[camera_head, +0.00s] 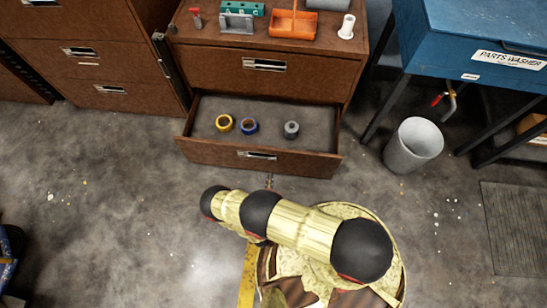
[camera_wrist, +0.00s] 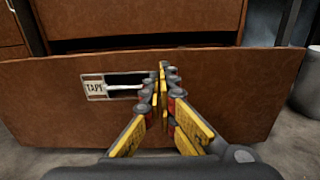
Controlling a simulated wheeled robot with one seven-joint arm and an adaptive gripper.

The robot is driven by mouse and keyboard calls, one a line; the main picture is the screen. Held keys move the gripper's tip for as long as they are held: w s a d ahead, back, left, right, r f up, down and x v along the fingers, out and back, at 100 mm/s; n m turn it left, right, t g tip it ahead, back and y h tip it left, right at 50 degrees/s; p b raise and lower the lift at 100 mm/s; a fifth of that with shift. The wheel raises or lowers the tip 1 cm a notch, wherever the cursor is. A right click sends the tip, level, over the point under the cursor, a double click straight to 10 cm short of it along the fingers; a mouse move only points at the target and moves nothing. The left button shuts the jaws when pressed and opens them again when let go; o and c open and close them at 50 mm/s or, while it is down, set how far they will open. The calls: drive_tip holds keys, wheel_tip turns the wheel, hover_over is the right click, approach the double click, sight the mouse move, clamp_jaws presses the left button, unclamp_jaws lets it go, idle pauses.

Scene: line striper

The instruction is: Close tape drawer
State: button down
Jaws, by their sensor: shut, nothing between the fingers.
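The tape drawer (camera_head: 215,153) is the lower drawer of a brown cabinet and stands pulled out. In the wrist view the drawer front (camera_wrist: 60,115) fills most of the picture, with a TAPE label and a metal handle (camera_wrist: 122,87). My gripper (camera_wrist: 163,75) is shut and empty, pointing at the drawer front by the handle's right end. I cannot tell if it touches. In the head view its tip (camera_head: 269,181) shows just before the drawer, partly hidden by my arm.
The upper drawer (camera_head: 210,68) is closed. An orange tray (camera_head: 292,25), a white roll (camera_head: 347,27) and other items stand on the cabinet top. A grey bin (camera_head: 413,145) and a blue parts washer (camera_head: 470,50) are at the right. Floor left of my arm is clear.

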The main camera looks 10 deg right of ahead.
sight(274, 151)
drive_tip(key=b+x, duration=0.3)
drive_tip(key=x, duration=0.8)
drive_tip(key=shift+w+d+f+b, duration=0.1)
drive_tip(key=shift+w+d+b, duration=0.05)
drive_tip(key=shift+w+b, duration=0.2)
